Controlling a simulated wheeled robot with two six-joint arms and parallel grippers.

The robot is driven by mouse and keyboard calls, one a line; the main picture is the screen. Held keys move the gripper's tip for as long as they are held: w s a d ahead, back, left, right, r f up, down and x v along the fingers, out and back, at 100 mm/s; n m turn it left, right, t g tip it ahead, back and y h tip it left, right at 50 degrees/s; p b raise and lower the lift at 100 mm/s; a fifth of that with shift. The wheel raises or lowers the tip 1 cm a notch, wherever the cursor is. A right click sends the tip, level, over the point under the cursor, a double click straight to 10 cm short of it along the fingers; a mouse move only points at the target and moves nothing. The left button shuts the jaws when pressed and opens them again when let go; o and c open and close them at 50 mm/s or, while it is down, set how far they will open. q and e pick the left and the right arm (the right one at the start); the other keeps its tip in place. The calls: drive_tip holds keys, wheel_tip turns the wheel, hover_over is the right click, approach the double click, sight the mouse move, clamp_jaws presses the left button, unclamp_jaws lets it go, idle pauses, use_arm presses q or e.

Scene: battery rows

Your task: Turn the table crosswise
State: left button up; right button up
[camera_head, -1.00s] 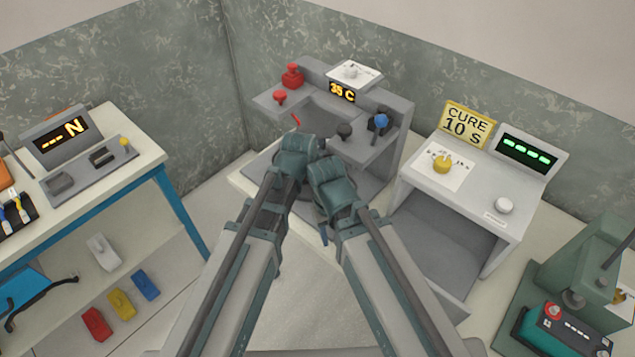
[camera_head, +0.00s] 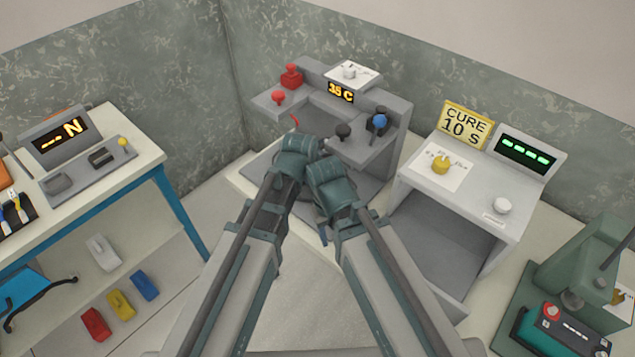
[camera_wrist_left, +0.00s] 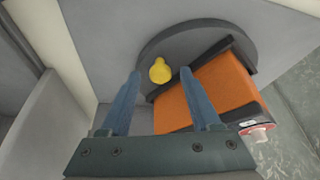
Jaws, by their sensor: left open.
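The round dark grey turntable (camera_wrist_left: 190,42) shows in the left wrist view, with a yellow knob (camera_wrist_left: 160,71) near its edge. In the head view both wrists are in front of the grey station (camera_head: 398,135), hiding most of the turntable.
The station carries a red knob (camera_head: 278,97), a black knob (camera_head: 343,131), a blue knob (camera_head: 379,121) and a 35 C display (camera_head: 341,92). A curing box (camera_head: 470,205) stands to the right, a green press (camera_head: 590,262) beyond it. A blue-legged bench (camera_head: 183,210) is left.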

use_arm(q)
drive_tip(key=p+v, duration=1.2)
drive_tip(key=v, duration=0.2)
drive_tip(key=shift+p, duration=0.4)
use_arm(e)
wheel_tip(320, 180, up, 13)
use_arm(q)
drive_tip(key=shift+f, duration=0.15)
use_arm(e)
drive_tip(key=shift+f, duration=0.15)
